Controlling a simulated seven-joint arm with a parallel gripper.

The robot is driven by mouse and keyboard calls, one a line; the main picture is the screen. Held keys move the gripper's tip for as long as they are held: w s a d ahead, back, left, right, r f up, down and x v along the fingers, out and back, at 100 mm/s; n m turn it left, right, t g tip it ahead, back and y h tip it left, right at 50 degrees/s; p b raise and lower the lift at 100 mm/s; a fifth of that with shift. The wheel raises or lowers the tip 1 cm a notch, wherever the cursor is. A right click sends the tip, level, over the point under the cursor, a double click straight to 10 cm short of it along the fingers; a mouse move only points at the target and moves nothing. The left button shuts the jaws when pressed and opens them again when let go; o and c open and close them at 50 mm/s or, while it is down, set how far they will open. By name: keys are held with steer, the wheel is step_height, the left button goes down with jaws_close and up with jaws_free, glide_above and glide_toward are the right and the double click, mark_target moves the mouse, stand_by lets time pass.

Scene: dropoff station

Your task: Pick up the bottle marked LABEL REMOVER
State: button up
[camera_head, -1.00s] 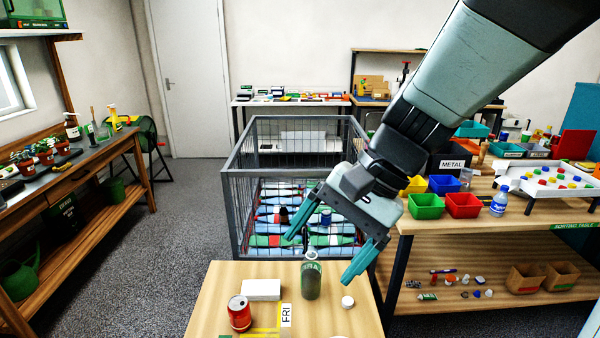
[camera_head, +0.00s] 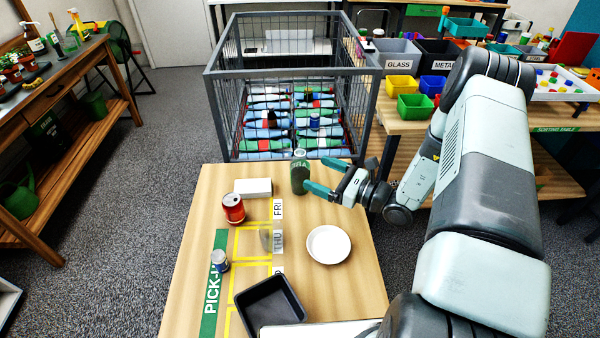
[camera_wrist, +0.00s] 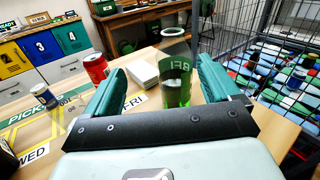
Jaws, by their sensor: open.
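The fingers are open and empty. In the wrist view my gripper (camera_wrist: 161,66) has the bottle ahead between its fingers, closer to the right finger.
A white box (camera_head: 252,188), red can (camera_head: 233,208) and small can (camera_head: 220,260) stand left of the bottle. A white bowl (camera_head: 329,245) and black tray (camera_head: 270,303) are nearer. A wire cage (camera_head: 222,110) of bottles stands just beyond the table.

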mark_target(295, 165)
steer(key=f+m, duration=0.1)
steer(key=d+f+t+h, duration=0.1)
steer(key=f, duration=0.1)
steer(key=shift+m+t, duration=0.3)
steer(key=shift+m, duration=0.1)
steer(key=shift+w+a+f, duration=0.2)
steer(key=shift+w, duration=0.05)
steer(key=x, duration=1)
steer(key=shift+w+d+f, duration=0.1)
steer(key=shift+w, duration=0.05)
steer(key=c, duration=1.2)
